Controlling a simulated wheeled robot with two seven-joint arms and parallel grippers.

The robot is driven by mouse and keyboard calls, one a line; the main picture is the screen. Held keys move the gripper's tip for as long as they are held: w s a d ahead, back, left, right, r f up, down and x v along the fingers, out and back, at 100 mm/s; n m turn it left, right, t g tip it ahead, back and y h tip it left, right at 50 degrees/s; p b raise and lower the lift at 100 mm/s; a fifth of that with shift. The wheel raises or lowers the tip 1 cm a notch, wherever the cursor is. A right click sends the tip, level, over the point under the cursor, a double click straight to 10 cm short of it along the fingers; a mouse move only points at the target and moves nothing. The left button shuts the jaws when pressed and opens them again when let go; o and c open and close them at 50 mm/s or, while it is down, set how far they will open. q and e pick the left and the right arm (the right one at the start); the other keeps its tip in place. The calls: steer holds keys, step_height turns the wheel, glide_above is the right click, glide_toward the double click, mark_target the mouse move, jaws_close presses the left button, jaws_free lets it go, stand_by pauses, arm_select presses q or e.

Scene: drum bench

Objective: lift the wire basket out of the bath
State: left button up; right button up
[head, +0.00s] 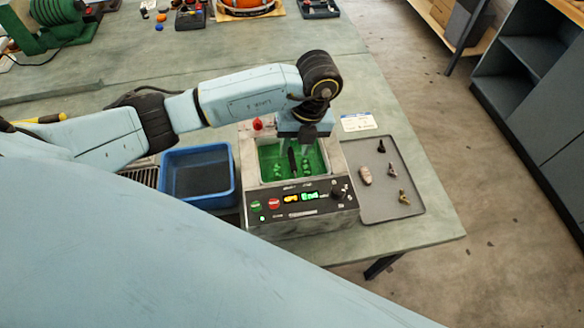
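The bath (334,195) is a metal box with green liquid in its well and a black control panel with lit displays on its front. The wire basket is hard to make out in the green well; a dark upright piece (292,162), perhaps its handle, shows there. My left gripper (295,152) points down over the well, its fingertips close to this dark piece. Its fingers are too small and blended with the liquid to tell whether they are open or shut on it. My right gripper is not in view.
A blue tray (236,180) with a dark inside stands just left of the bath. A grey tray (385,210) with several small parts lies to the right, a white card (359,121) behind it. A red knob (257,124) shows at the bath's back left corner. Bench edge is further right.

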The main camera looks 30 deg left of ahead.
mark_target(293, 158)
arm_select(q)
steer(key=shift+s+a+f+p, duration=0.15)
steer(key=shift+s+f+p, duration=0.05)
steer(key=shift+f, duration=1.15)
steer(key=shift+s+a+f+p, duration=0.15)
steer(key=shift+f, duration=1.15)
jaws_close()
